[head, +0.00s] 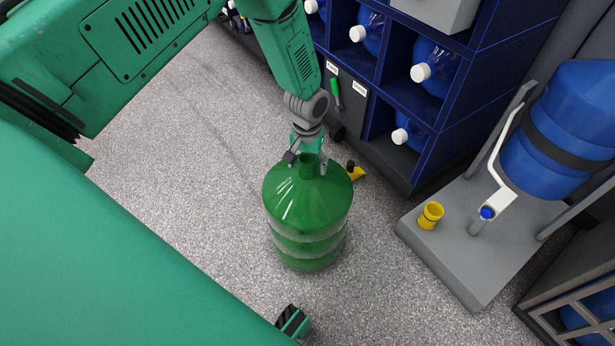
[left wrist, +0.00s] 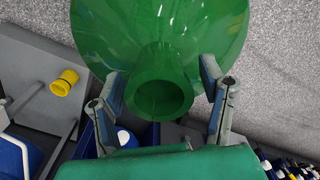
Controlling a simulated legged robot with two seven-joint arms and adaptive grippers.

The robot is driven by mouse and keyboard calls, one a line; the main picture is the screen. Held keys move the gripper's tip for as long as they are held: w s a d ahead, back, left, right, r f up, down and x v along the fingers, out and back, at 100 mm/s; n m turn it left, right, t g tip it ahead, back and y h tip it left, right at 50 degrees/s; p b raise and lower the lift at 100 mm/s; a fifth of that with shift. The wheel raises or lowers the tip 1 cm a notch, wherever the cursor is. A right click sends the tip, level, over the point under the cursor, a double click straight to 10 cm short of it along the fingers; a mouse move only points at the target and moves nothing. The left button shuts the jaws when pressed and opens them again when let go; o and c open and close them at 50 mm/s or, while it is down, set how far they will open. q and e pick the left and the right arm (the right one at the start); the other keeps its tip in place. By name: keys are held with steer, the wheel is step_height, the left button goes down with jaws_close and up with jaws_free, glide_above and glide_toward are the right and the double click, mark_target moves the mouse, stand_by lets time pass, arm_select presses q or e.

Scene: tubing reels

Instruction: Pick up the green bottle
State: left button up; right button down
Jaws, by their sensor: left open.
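The green bottle (head: 307,210) stands upright on the grey floor in the middle of the head view. My left gripper (head: 306,163) is open at its top, with one finger on each side of the neck. In the left wrist view, the bottle (left wrist: 160,35) fills the top middle, and its round mouth lies between the two open fingers (left wrist: 162,88). Gaps show between the fingers and the neck, so it is not gripped. My right gripper does not show clearly in either view.
A dark blue rack (head: 455,125) with several blue bottles stands behind. A grey stand (head: 460,255) at the right carries a large blue bottle (head: 565,130) and a yellow cup (head: 430,215). A small yellow item (head: 355,172) lies behind the bottle. Floor to the left is clear.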

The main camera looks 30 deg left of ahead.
arm_select(q)
steer(key=shift+r, duration=0.1)
jaws_close()
steer(key=shift+r, duration=0.1)
